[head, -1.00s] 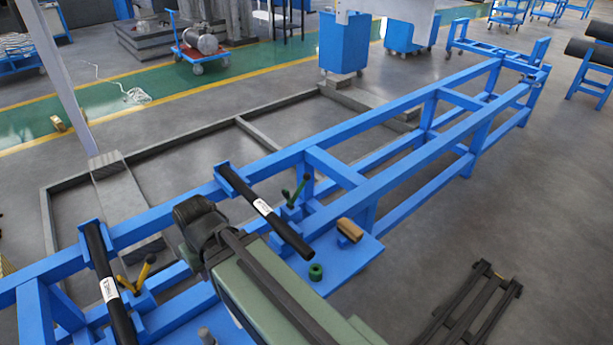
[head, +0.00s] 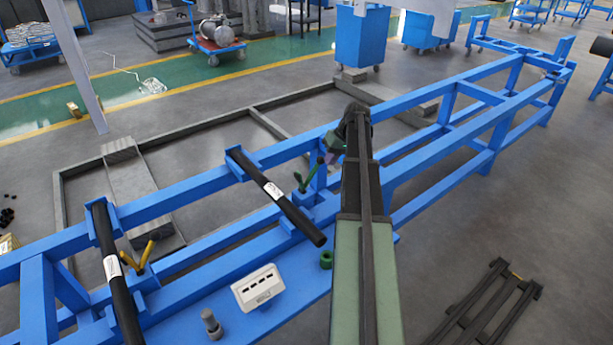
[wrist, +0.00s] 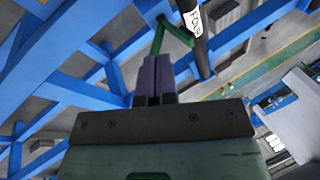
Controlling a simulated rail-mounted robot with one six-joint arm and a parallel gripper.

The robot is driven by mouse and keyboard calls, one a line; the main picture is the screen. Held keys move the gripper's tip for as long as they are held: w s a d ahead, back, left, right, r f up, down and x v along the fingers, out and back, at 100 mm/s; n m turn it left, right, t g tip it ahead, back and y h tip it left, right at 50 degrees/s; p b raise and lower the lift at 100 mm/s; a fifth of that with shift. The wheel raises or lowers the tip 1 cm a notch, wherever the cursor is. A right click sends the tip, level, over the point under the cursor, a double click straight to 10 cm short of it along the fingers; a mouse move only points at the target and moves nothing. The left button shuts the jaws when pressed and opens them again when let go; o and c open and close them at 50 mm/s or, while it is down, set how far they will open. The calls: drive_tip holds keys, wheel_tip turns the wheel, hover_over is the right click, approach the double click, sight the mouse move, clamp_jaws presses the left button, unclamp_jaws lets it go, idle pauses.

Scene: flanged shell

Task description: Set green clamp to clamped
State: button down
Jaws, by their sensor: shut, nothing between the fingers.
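The green clamp (head: 300,183) sits on the blue frame, just right of a black tube (head: 272,193) with a white label. Its two green levers spread apart in a V. My gripper (head: 331,158) is beside the clamp's right lever, partly hidden by my own arm. In the wrist view its purple fingers (wrist: 156,60) are together and empty. The green clamp (wrist: 175,32) shows just beyond the fingertips there, with the labelled tube (wrist: 196,35) behind it. I cannot tell whether the fingers touch the lever.
A yellow clamp (head: 140,262) and a second black tube (head: 117,275) are to the left. A white slotted box (head: 258,288), a grey knobbed cylinder (head: 211,323) and a green ring (head: 326,259) stand on the blue shelf. Dark rails (head: 488,302) lie on the floor at right.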

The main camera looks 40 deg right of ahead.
drive_tip(key=w+d+r+n+t+y, duration=0.1)
drive_tip(key=w+d+n, duration=0.3)
drive_tip(key=d, duration=0.1)
drive_tip(key=shift+w, duration=0.3)
drive_tip(key=shift+a+r, duration=0.1)
drive_tip(key=w+a+f+b, duration=0.4)
drive_tip(key=a+f+b, duration=0.4)
drive_tip(key=f, duration=0.1)
drive_tip(key=shift+b, duration=0.35)
drive_tip(key=shift+s, duration=0.1)
